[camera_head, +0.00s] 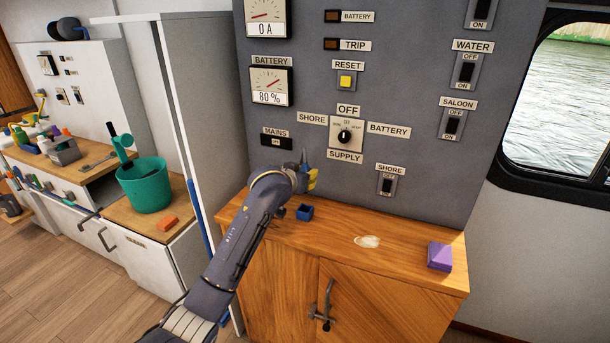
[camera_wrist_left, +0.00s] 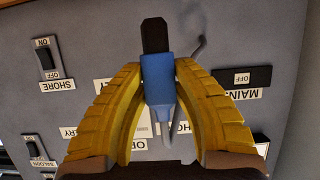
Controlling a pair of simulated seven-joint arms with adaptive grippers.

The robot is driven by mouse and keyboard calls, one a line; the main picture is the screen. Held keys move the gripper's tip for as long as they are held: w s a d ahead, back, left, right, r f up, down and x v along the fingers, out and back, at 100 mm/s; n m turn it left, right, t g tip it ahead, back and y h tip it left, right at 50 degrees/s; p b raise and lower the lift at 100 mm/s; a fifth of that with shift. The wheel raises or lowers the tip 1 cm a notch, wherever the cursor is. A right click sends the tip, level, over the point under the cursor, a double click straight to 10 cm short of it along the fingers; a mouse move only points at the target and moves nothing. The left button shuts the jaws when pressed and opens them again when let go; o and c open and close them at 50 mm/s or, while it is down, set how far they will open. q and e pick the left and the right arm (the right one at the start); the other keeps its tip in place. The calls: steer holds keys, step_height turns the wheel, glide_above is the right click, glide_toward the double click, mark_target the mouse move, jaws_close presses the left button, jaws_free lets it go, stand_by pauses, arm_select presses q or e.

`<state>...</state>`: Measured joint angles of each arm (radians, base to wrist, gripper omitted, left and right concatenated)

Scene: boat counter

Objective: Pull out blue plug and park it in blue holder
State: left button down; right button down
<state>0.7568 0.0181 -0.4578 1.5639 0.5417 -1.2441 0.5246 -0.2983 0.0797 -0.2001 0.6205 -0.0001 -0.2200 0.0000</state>
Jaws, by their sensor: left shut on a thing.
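My left gripper (camera_head: 309,182) is at the panel's lower left, above the wooden counter. In the left wrist view its two yellow fingers (camera_wrist_left: 161,108) are closed on the sides of the blue plug (camera_wrist_left: 158,78). The plug has a dark end (camera_wrist_left: 155,36) and a thin grey cable. In the head view only a small part of the plug shows above the gripper (camera_head: 304,158). I cannot tell whether the plug touches the panel. The blue holder (camera_head: 305,212), a small open box, stands on the counter below the gripper. My right gripper is not in view.
The grey switch panel (camera_head: 420,90) rises behind the counter (camera_head: 340,245). A pale patch (camera_head: 367,241) lies mid-counter, and a purple block (camera_head: 440,256) sits at its right end. A white partition (camera_head: 185,130) stands at the left. Counter space right of the holder is mostly clear.

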arm_select(q)
steer(key=shift+f, duration=2.7)
steer(key=shift+f, duration=2.1)
steer(key=c, duration=1.1)
jaws_free()
steer(key=shift+o, duration=0.2)
steer(key=v, duration=1.2)
steer(key=shift+a, duration=0.1)
